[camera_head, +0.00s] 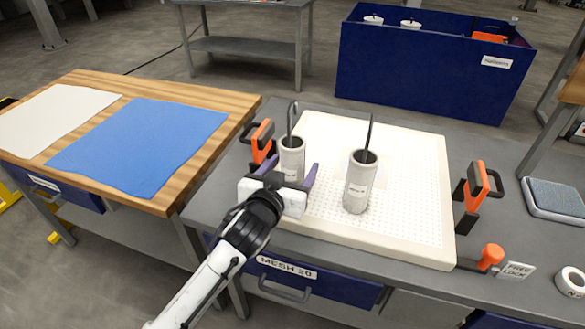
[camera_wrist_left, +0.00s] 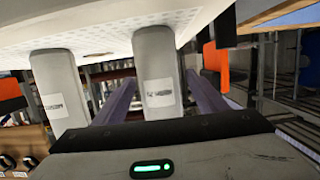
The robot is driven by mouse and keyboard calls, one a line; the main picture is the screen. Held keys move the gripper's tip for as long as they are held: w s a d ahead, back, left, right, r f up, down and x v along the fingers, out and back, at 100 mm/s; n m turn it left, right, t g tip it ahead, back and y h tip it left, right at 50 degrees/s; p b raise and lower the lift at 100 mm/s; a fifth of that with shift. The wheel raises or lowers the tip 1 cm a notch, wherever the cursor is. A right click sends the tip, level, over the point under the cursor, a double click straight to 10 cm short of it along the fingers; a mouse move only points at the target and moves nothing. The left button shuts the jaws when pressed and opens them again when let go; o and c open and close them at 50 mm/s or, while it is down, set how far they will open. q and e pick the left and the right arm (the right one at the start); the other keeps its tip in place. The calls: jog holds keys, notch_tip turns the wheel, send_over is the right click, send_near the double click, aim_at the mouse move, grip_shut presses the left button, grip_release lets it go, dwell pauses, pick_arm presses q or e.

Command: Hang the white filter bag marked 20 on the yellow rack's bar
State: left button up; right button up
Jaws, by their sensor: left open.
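Two white cylindrical filter bags with dark hooked handles stand upright on the cream perforated board in the head view: a left bag (camera_head: 292,150) and a right bag (camera_head: 358,190). Both carry small labels that I cannot read surely, so I cannot tell which is marked 20. My left gripper (camera_head: 292,166) is open, its purple fingers on either side of the left bag. In the left wrist view, that bag (camera_wrist_left: 155,65) stands between the fingers (camera_wrist_left: 160,80), with visible gaps, and the other bag (camera_wrist_left: 58,85) is at left. The yellow rack's bar cannot be made out.
The cream board (camera_head: 420,160) has orange-handled clamps (camera_head: 262,140) (camera_head: 476,188) at its sides. The drawer below reads MESH 20 (camera_head: 287,267). A wooden table with a blue cloth (camera_head: 140,140) stands left. A blue bin (camera_head: 430,70) stands behind.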

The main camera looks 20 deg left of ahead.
aim_at(288, 156)
pick_arm(q)
jog(key=c, duration=1)
jog(key=shift+r+p, duration=1.45)
jog(key=shift+r, duration=1.1)
